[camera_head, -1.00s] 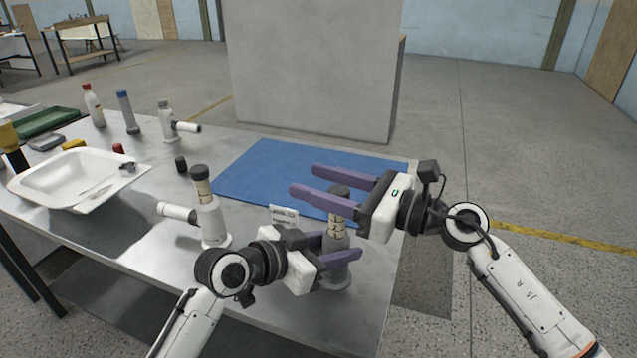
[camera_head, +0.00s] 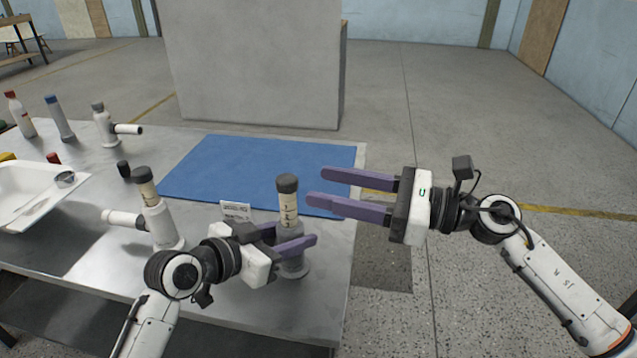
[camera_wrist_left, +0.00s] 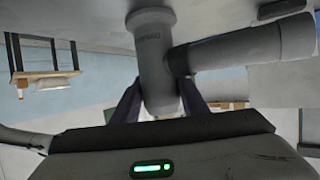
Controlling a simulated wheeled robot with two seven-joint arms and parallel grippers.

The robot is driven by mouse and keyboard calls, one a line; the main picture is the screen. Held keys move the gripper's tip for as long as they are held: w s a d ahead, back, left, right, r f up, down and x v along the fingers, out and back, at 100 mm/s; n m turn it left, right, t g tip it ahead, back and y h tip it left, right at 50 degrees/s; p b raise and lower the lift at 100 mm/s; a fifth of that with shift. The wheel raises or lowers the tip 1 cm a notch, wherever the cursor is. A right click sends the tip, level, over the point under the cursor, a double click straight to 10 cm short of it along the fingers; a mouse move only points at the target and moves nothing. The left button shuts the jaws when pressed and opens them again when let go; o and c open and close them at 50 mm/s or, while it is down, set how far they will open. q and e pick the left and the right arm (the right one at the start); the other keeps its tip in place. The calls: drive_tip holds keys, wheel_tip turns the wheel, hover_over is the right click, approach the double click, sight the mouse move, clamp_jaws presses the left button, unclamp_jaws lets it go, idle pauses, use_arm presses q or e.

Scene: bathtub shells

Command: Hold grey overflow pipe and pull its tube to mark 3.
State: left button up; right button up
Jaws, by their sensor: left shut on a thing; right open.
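The grey overflow pipe (camera_head: 292,264) stands upright near the table's right front edge. Its cream tube (camera_head: 288,206) with dark marks sticks up from the body and ends in a dark cap (camera_head: 287,183). My left gripper (camera_head: 293,239) is shut on the grey body below the tube. The left wrist view shows the body (camera_wrist_left: 154,65) between the fingers and its side branch (camera_wrist_left: 250,48); that branch is hidden in the head view. My right gripper (camera_head: 318,187) is open and empty, fingertips just right of the cap. I cannot read the tube's mark numbers.
A similar white-branched pipe (camera_head: 160,224) stands to the left. A small label card (camera_head: 236,210) stands behind my left gripper. A blue mat (camera_head: 250,170) lies behind. A white basin (camera_head: 35,190), bottles and another pipe (camera_head: 104,125) are farther left.

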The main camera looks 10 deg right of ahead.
use_arm(q)
drive_tip(key=o, duration=1.2)
